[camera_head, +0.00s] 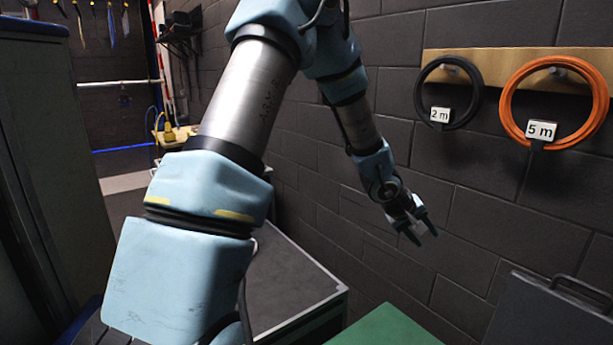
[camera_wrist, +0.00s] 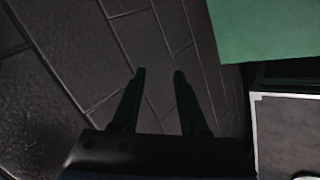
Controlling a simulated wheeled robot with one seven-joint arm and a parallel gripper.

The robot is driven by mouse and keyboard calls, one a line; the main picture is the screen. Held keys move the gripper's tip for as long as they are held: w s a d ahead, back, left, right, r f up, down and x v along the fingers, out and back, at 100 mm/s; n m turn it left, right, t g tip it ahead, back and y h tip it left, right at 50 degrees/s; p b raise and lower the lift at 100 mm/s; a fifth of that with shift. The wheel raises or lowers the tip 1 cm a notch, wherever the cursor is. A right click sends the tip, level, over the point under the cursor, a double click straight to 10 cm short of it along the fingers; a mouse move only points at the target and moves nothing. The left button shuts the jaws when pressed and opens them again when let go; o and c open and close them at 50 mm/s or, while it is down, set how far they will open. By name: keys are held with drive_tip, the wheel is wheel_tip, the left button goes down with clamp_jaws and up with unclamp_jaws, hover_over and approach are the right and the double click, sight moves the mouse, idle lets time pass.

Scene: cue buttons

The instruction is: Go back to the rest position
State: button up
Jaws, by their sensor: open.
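My gripper (camera_head: 423,234) hangs at the end of my arm, in front of the dark block wall, right of the middle in the head view. It points down and to the right. In the wrist view my gripper (camera_wrist: 159,72) shows two dark fingers standing apart with nothing between them. No cue buttons can be made out in either view.
A green surface (camera_head: 388,328) lies below my gripper; it also shows in the wrist view (camera_wrist: 270,30). A dark-topped case (camera_head: 290,285) stands left of it. A black cable coil (camera_head: 447,92) and an orange one (camera_head: 513,100) hang on the wall. A grey case (camera_head: 545,315) is at right.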

drive_tip(key=a+r+t+y, duration=0.15)
drive_tip(key=a+y, duration=0.45)
drive_tip(key=a, duration=1.9)
drive_tip(key=s+a+r+m+g+y+b, duration=0.1)
drive_tip(key=s+a+g, duration=0.2)
drive_tip(key=s+a, duration=0.8)
drive_tip(key=shift+s+a+r+m+y, duration=0.15)
drive_tip(key=shift+a+r+m+y, duration=0.15)
drive_tip(key=shift+a, duration=0.9)
drive_tip(key=shift+o, duration=0.2)
